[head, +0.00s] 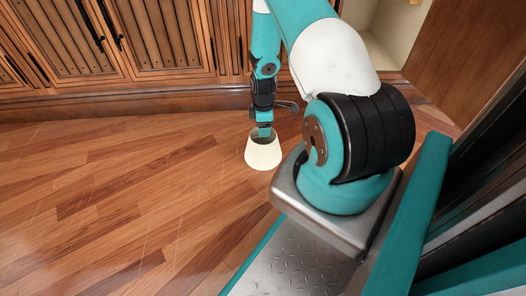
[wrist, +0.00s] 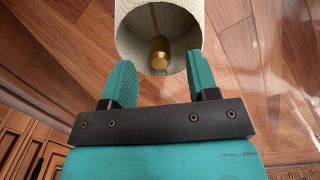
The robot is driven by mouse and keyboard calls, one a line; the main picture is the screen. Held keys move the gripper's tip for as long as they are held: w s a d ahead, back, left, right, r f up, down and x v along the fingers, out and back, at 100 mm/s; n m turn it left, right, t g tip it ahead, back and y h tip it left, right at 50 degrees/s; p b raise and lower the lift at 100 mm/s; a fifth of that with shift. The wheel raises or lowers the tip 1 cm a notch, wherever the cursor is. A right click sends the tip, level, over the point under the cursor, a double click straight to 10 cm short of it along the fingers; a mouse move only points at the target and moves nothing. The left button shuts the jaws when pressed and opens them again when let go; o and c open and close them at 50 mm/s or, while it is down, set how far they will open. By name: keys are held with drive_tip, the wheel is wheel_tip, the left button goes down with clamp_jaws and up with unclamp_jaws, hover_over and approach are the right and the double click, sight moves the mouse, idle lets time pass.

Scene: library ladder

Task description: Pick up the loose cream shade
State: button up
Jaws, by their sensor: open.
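The cream shade (head: 263,154) is below the end of my arm in the head view, over the wooden floor. It is a tapered shade, wider at the bottom. In the wrist view the shade (wrist: 185,14) is at the top centre, its open end facing the camera, with a brass-coloured fitting inside. My gripper (wrist: 160,60) is open, its two teal fingers apart at the shade's near rim. The fingertips overlap the rim in the picture; I cannot tell whether they touch it. In the head view my gripper (head: 264,131) is at the shade's narrow top.
Wooden cabinets (head: 150,35) with slatted doors and black handles stand along the back, above a wooden base moulding. An open cream-lined compartment (head: 385,35) is at the upper right. The wooden floor (head: 110,200) to the left is clear.

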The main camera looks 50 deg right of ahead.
wheel_tip(320, 180, down, 3)
drive_tip(key=shift+r+b, duration=0.1)
drive_tip(key=shift+b, duration=0.55)
drive_tip(key=shift+c, duration=0.2)
clamp_jaws()
drive_tip(key=shift+r, duration=0.1)
